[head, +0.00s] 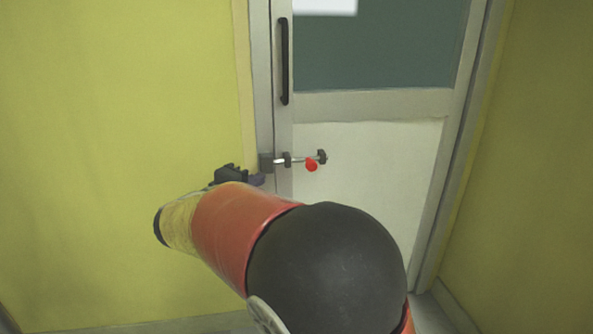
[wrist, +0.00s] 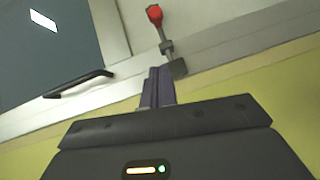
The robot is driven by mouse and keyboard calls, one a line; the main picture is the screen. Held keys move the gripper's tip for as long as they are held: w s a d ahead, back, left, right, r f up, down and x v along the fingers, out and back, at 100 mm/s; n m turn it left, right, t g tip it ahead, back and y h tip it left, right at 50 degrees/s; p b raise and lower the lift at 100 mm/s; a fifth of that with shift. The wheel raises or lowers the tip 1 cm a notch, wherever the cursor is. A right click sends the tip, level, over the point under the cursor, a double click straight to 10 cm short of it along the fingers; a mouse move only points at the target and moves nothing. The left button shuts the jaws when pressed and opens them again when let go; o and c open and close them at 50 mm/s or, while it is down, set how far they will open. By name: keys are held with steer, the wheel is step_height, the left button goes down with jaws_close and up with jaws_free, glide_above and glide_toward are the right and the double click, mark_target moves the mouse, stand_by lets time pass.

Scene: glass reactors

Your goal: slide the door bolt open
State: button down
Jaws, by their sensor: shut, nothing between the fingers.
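The door bolt (head: 299,159) is a thin metal rod in dark brackets on the pale door (head: 365,160). Its red knob (head: 311,165) hangs near the right-hand bracket, and the rod reaches left toward a dark block (head: 266,162) on the door frame. In the wrist view the red knob (wrist: 155,13) is at the top, with the dark block (wrist: 174,68) just beyond my fingertips. My gripper (head: 258,180) is shut and empty, left of and below the bolt, apart from the knob. Its closed fingers (wrist: 157,78) point toward the block; I cannot tell whether they touch it.
A black vertical door handle (head: 284,61) is above the bolt, and a dark window panel (head: 380,50) fills the upper door. Yellow walls (head: 110,110) flank the door. My arm hides the lower door and part of the left wall. Space right of the knob looks clear.

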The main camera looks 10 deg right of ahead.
steer(key=s+d+x, duration=0.2)
steer(key=x, duration=1.1)
steer(key=shift+f+p, duration=0.2)
steer(key=shift+p, duration=0.15)
steer(key=shift+d, duration=0.15)
